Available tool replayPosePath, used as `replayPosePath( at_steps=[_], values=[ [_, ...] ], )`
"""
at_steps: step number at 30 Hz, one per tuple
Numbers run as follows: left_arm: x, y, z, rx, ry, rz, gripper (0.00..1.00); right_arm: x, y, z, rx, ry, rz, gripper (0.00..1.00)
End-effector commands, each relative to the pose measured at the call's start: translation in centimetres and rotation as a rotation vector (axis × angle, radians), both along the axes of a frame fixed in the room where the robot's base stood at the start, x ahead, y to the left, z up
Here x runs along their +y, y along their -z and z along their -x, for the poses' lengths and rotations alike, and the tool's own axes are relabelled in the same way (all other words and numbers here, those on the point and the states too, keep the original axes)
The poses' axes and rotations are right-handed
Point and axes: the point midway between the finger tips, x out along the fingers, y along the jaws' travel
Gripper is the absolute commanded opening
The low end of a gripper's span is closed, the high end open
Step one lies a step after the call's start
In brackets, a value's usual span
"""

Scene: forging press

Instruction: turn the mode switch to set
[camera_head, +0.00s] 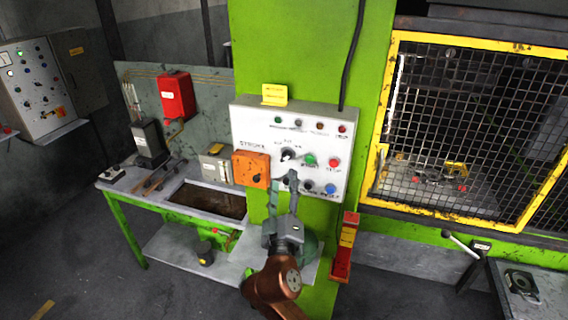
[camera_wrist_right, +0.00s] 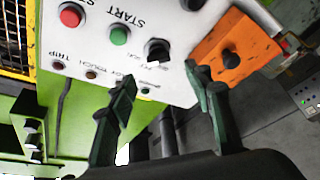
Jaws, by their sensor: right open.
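The mode switch looks to be the black knob (camera_head: 287,155) on the white control panel (camera_head: 250,125), with small labels around it that I cannot read. The black knob also shows in the right wrist view (camera_wrist_right: 158,50), left of an orange plate. Which way its pointer faces is unclear. My right gripper (camera_head: 283,184) is open and empty in front of the panel, just below the knob in the head view. In the right wrist view its green fingers (camera_wrist_right: 157,78) are spread, with the knob beyond the gap between them, apart from both. My left gripper is not in view.
Beside the knob are a green button (camera_head: 310,160) and a red button (camera_head: 334,163). The orange plate (camera_head: 244,167) with its own black knob is to the left. A blue button (camera_head: 330,188) sits below. A yellow mesh guard (camera_head: 380,125) stands to the right.

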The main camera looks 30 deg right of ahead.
Motion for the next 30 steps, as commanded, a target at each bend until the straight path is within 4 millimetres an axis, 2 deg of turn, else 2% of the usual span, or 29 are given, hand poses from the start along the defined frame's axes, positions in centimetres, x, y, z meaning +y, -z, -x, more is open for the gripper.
replayPosePath(
  at_steps=[3, 15, 27, 30],
  values=[
    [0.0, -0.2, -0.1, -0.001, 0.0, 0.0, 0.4, -0.5, -0.8, -0.9, -0.007, 0.005, 0.011, 0.46],
    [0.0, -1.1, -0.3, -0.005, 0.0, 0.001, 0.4, -3.5, -2.2, -5.4, -0.005, 0.004, 0.007, 0.46],
    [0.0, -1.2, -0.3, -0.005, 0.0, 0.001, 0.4, -4.0, -2.3, -6.1, -0.004, 0.003, 0.004, 0.46],
    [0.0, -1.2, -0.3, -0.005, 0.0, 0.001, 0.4, -4.0, -2.3, -6.1, -0.004, 0.003, 0.004, 0.4]
  ],
)
